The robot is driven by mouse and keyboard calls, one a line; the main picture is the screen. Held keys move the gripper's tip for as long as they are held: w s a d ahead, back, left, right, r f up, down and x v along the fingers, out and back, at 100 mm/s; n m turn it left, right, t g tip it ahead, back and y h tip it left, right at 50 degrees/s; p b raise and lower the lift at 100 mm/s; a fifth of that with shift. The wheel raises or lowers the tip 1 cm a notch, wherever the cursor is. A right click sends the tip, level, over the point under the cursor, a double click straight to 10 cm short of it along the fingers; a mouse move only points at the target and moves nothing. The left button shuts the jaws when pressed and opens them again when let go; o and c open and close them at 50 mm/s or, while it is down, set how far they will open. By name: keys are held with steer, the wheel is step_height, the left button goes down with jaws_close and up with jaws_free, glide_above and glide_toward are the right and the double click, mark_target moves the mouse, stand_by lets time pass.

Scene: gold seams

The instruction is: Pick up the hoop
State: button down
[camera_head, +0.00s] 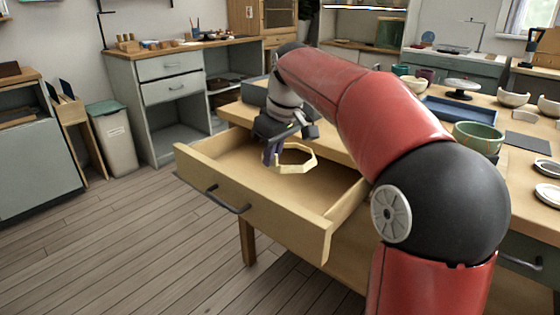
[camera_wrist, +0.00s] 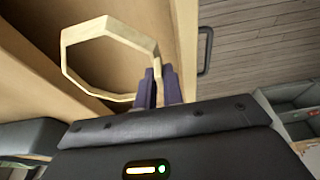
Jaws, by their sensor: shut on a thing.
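The hoop (camera_head: 309,161) is a pale, thin, many-sided ring. In the head view it is at the opened wooden drawer (camera_head: 270,219), over its inside. My gripper (camera_head: 269,157) is at the hoop's left side, its dark fingers shut on the rim. In the wrist view the hoop (camera_wrist: 70,65) extends to the upper left of my gripper (camera_wrist: 159,75), with the drawer floor seen through it. The exact contact is partly hidden by the fingers. I cannot tell how high the hoop is above the drawer floor.
The drawer has a dark handle (camera_head: 228,200) and stands out from the wooden table. On the tabletop are a green bowl (camera_head: 478,137), a blue tray (camera_head: 458,110) and several other dishes. A bin (camera_head: 112,140) stands at the left. The wooden floor in front is clear.

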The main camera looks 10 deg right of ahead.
steer(key=s+a+b, duration=0.1)
steer(key=s+a, duration=0.9)
steer(key=a, duration=0.3)
steer(key=shift+a+b, duration=0.35)
